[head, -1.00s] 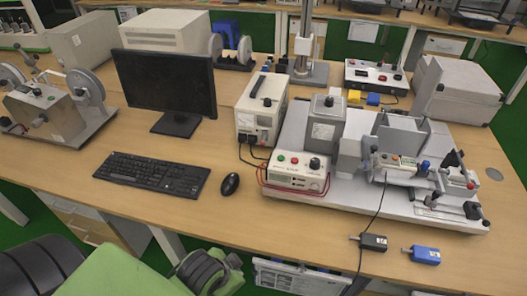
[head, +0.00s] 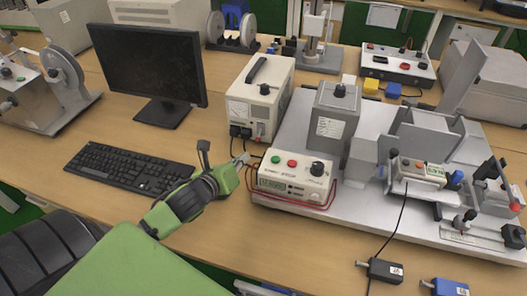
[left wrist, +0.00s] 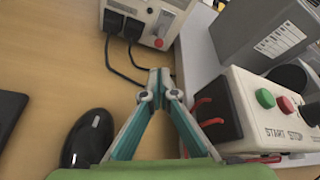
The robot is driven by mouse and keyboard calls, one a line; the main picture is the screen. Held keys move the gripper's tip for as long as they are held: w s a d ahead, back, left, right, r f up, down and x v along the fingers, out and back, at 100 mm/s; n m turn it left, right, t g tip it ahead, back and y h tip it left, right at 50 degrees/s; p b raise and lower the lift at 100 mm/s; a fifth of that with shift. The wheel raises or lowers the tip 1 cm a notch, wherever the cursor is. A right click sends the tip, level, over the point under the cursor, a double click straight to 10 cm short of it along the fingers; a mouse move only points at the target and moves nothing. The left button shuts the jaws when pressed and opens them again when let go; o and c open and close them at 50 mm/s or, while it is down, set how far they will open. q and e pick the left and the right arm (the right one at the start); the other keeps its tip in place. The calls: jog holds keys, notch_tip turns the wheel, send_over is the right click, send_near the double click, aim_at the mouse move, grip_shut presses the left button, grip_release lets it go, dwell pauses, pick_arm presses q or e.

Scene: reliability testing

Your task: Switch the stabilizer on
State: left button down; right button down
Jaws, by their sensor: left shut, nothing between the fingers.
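A white box with a black carrying handle, which looks like the stabilizer (head: 262,98), stands on the table behind the control box. In the left wrist view the stabilizer's lower front (left wrist: 146,22) shows two black plugs and a red switch (left wrist: 164,21). My left gripper (head: 244,160) is shut and empty, in front of the stabilizer and left of the control box. In the left wrist view the shut fingertips of the left gripper (left wrist: 158,78) point at the stabilizer, apart from it. My right gripper is out of view.
A control box (head: 296,178) with green and red buttons and red cables sits close right of the left gripper. A black mouse (left wrist: 88,138) lies left of the fingers. A keyboard (head: 130,174) and monitor (head: 148,66) stand further left. Black cords run from the plugs.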

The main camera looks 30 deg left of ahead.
aim_at(259, 135)
pick_arm(q)
jog(key=shift+f, duration=0.2)
jog(key=shift+r, duration=0.1)
jog(key=shift+w+f, duration=0.2)
jog(key=shift+w, duration=0.35)
jog(key=x, duration=0.9)
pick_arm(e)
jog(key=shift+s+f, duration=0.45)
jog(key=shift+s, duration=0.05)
pick_arm(q)
jog(key=shift+s, duration=0.1)
